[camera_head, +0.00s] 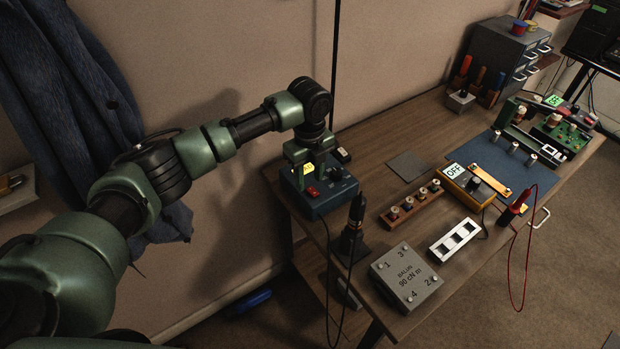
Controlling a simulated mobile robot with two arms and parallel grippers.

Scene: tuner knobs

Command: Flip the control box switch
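A dark blue control box (325,207) stands at the table's near left corner. A red switch (312,192) and a dark knob show on its top, with a small lit yellow patch behind the switch. My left gripper (311,176) points down over the box, its two green fingers apart. The fingers are behind and above the red switch, and nothing shows clearly between them. I cannot tell whether a fingertip touches the box. My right gripper is not in view.
On the wooden table (375,164), a yellow unit (463,190) displays OFF. Cables hang over the front edge.

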